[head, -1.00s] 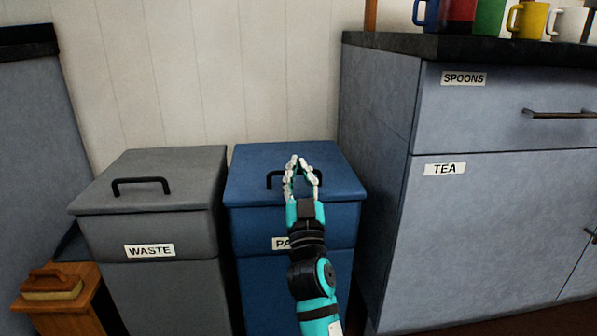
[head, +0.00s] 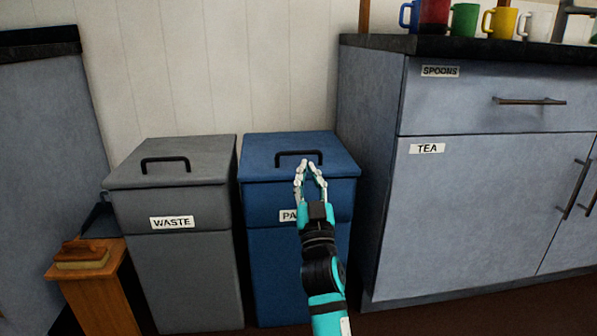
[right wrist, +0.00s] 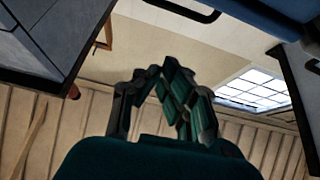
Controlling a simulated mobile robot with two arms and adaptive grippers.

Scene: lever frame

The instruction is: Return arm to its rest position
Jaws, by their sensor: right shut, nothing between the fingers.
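My right gripper (head: 311,166) is shut and empty in the head view. It shows in front of the blue bin (head: 258,182), with its fingertips just below the bin's black lid handle (head: 298,154) in the picture. I cannot tell if it touches the bin. The arm hides part of the bin's white label. In the right wrist view the gripper (right wrist: 160,70) has its fingers drawn together at the tips with nothing between them. My left gripper is not in view.
A grey bin (head: 180,255) labelled WASTE stands left of the blue one, lid down. A wooden stool (head: 100,300) with a brush (head: 82,254) is at the far left. A cabinet (head: 470,200) with SPOONS and TEA labels stands at right, with several mugs on its dark counter (head: 440,47).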

